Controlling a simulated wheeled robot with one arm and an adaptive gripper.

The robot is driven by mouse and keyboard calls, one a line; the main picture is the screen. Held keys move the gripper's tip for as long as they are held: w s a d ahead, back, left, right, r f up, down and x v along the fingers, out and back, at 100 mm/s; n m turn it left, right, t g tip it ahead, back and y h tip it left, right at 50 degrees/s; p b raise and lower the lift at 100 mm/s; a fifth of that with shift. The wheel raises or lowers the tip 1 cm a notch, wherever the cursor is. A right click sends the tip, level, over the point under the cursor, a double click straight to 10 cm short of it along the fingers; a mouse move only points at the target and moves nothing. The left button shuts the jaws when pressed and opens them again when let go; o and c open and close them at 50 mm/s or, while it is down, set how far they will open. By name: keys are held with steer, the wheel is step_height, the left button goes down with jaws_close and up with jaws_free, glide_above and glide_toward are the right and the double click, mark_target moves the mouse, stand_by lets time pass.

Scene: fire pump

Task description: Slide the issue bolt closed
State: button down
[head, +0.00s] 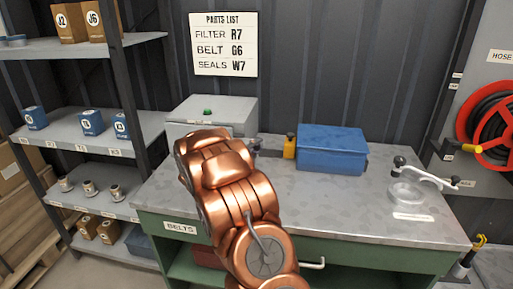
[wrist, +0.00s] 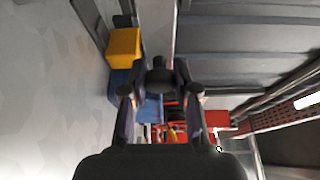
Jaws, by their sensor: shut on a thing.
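In the wrist view, my gripper (wrist: 160,93) has its two dark fingers closed around a small dark knob (wrist: 158,76), which seems to be the issue bolt's handle. The bolt's bar and its travel do not show clearly. In the head view, a grey box (head: 232,112) with a green button or lamp (head: 208,112) on top stands at the back of the bench. My copper-coloured arm covers the box's front and hides most of my gripper there. A small dark part shows at the box's right side.
A clear dish (head: 411,195) and a white lever-like tool (head: 425,172) lie at the bench's right. Shelves (head: 75,125) stand on the left. The bench front (head: 350,215) is clear.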

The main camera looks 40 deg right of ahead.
mark_target(249, 142)
steer(key=shift+w+a+b, duration=0.25)
steer(key=shift+w+a, duration=0.4)
steer(key=shift+w, duration=0.25)
steer(key=shift+w+a+b, duration=0.2)
steer(key=shift+w+a, duration=0.4)
steer(key=shift+w, duration=0.35)
steer(key=c, duration=0.9)
jaws_free()
steer(key=shift+o, duration=0.2)
steer(key=shift+a, duration=0.1)
steer(key=v, duration=1.2)
